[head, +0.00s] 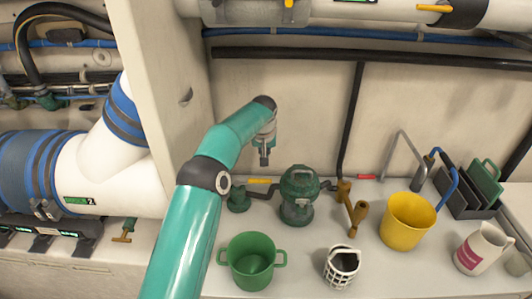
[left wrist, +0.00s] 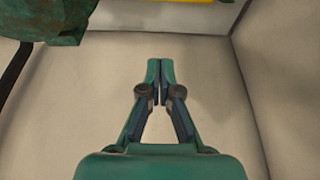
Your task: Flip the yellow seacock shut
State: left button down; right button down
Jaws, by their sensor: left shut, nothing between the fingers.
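In the head view a yellow lever handle (head: 259,182) lies roughly level beside a green valve body (head: 238,198), at the foot of the back wall. My left gripper (head: 264,160) points down just above and behind the lever, with no visible contact. In the left wrist view its fingertips (left wrist: 160,66) are together and empty. A yellow strip (left wrist: 195,2) shows at that view's top edge, beyond the fingertips, and a rough green body (left wrist: 45,20) at its upper left. My right gripper is in neither view.
A green strainer canister (head: 298,195) stands close right of the lever, and a green two-handled pot (head: 252,260) in front. A red lever (head: 367,177), brass fitting (head: 351,208) and yellow bucket (head: 407,222) stand farther right. A pale partition (head: 150,80) rises at left.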

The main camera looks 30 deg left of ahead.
pick_arm(q)
notch_tip(320, 180, down, 7)
jog(key=s+p, duration=0.1)
jog(key=shift+s+d, duration=0.2)
jog(key=shift+d, duration=0.25)
dwell(0.4)
jog(key=shift+s, duration=0.1)
